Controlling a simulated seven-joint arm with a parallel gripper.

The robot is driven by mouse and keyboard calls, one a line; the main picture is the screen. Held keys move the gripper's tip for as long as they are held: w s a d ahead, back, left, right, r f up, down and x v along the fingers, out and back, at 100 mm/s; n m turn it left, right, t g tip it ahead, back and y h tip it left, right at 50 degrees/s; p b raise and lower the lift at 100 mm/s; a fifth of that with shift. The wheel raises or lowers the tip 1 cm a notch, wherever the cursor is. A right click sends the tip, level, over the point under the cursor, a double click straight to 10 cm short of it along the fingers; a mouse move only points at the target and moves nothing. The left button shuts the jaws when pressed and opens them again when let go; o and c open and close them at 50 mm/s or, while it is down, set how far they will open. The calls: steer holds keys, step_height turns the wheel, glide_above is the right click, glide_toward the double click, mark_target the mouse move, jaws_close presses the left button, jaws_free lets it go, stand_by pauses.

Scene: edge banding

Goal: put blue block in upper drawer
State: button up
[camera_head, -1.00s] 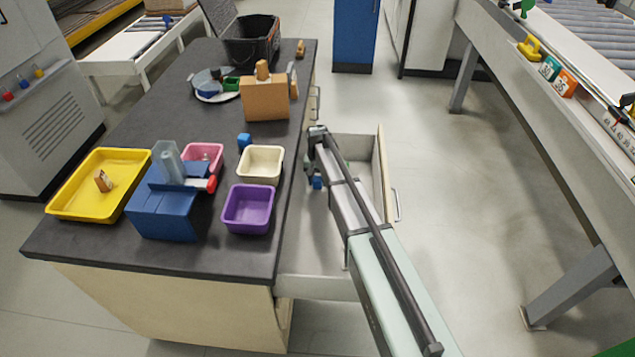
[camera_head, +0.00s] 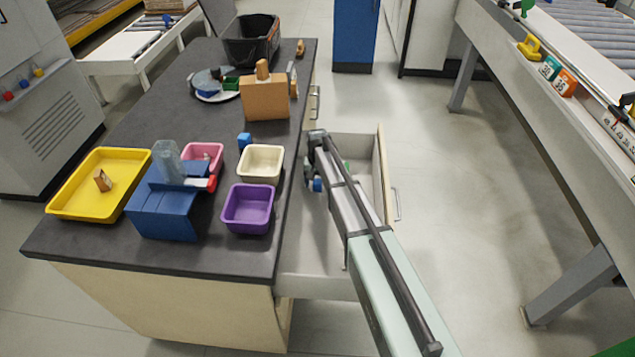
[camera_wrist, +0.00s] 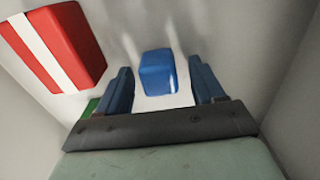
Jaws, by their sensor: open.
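The blue block (camera_wrist: 157,72) shows in the wrist view between the two blue fingers of my gripper (camera_wrist: 160,84), with a gap on each side. It appears to be on the pale drawer floor. My gripper is open. In the head view, my gripper (camera_head: 316,184) is down inside the open drawer (camera_head: 312,238), at the right side of the dark counter. A small blue patch shows there; I cannot tell whether it is the block or a finger.
A red block with a white stripe (camera_wrist: 62,45) and a partly hidden green thing (camera_wrist: 90,108) are left of my fingers. Drawer walls are close by. The counter (camera_head: 150,120) holds a purple bin (camera_head: 248,222), a cream bin (camera_head: 260,178) and another small blue object (camera_head: 244,141).

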mark_target(317, 180)
steer(key=shift+r, duration=0.1)
step_height(317, 180, up, 12)
stand_by(0.5)
